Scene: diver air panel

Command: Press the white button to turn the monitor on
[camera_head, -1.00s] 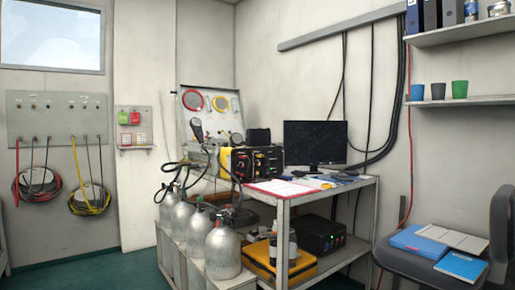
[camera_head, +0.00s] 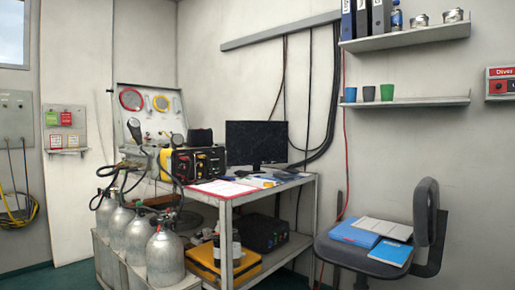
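The monitor (camera_head: 256,142) stands at the back of the grey metal bench, and its screen is dark. I cannot make out a white button on it at this distance. To its left is the diver air panel (camera_head: 194,163), a black and yellow box with knobs, with an open case (camera_head: 148,112) behind it. Neither of my grippers shows in the head view.
The bench (camera_head: 308,190) holds papers (camera_head: 222,187) on top and a yellow case (camera_head: 210,262) below. Several gas cylinders (camera_head: 165,258) stand at its left front. A chair (camera_head: 425,215) with folders is at the right. Shelves (camera_head: 410,102) hang on the right wall.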

